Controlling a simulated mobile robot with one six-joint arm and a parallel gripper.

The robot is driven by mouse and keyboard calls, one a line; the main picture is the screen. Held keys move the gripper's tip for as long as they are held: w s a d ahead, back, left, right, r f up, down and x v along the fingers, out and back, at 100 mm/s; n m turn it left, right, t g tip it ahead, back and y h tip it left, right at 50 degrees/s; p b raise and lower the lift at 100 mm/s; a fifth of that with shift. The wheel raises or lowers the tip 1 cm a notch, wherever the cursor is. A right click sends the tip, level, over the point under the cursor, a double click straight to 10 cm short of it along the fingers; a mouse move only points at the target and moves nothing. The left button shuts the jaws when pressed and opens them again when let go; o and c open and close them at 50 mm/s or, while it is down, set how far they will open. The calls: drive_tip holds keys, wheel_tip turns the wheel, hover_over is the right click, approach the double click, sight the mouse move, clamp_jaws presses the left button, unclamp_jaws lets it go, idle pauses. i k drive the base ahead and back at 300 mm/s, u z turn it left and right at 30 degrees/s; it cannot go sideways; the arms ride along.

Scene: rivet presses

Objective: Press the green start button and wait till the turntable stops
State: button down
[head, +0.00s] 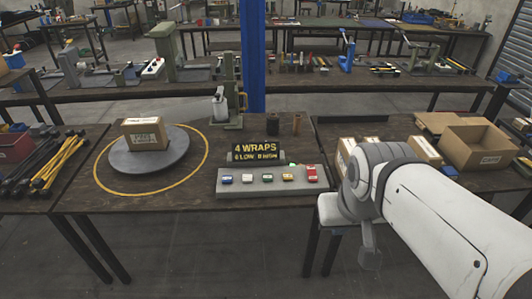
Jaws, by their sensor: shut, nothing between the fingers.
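The control panel (272,181) is a grey sloped box near the table's front edge. My gripper (370,262) hangs at the right, below my wrist, in front of the table edge. It looks shut and empty, apart from the panel and its buttons.
A black sign with yellow lettering (257,152), reading "4 WRAPS", stands behind the panel. Black and yellow rods (60,160) lie at left. An open carton (478,150) and smaller boxes stand at right. A blue post (252,55) rises behind the table.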

sight(267, 177)
drive_tip(key=i, duration=0.85)
drive_tip(key=u, duration=0.05)
